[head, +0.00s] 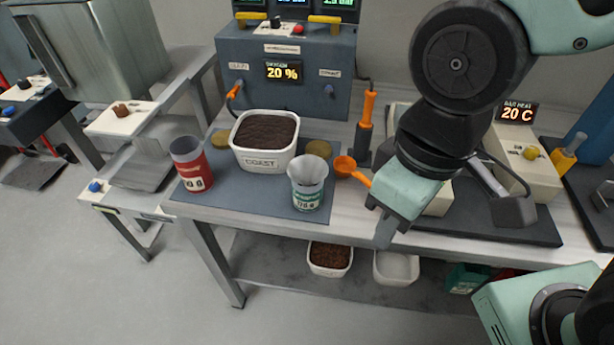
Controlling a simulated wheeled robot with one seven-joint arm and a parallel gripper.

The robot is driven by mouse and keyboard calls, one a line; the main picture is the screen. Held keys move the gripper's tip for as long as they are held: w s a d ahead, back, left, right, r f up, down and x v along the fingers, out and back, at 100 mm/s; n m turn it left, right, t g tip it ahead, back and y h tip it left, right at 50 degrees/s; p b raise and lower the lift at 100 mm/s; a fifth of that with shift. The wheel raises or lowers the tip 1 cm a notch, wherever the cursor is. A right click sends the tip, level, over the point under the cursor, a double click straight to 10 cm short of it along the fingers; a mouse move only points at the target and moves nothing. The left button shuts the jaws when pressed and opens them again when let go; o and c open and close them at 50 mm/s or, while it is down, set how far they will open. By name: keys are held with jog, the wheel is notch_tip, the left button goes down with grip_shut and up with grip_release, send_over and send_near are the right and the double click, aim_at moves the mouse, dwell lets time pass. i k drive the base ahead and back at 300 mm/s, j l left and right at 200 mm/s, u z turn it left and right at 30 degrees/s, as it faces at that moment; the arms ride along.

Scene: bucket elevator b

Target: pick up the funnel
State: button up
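A grey funnel (309,169) sits mouth up in the top of a white and green can (308,198) at the front of the dark mat (245,194). Its lower part is hidden inside the can. My gripper (379,226) is to the right of the can and lower in the picture, near the table's front edge, apart from the funnel. I see nothing held in it. Its fingers are seen at an angle, so their gap is unclear.
A white tub (264,160) of dark grounds stands left of the funnel, and a red can (192,170) further left. An orange scoop (347,167) lies close on the right, with an orange-handled tool (366,130) behind it. A grey machine (285,75) stands behind.

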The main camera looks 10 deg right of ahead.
aim_at(308, 171)
jog(key=j+z, duration=0.2)
jog(key=z, duration=0.15)
jog(key=j+z, duration=0.15)
jog(key=z, duration=0.2)
jog(key=j+z, duration=0.2)
jog(key=z, duration=0.15)
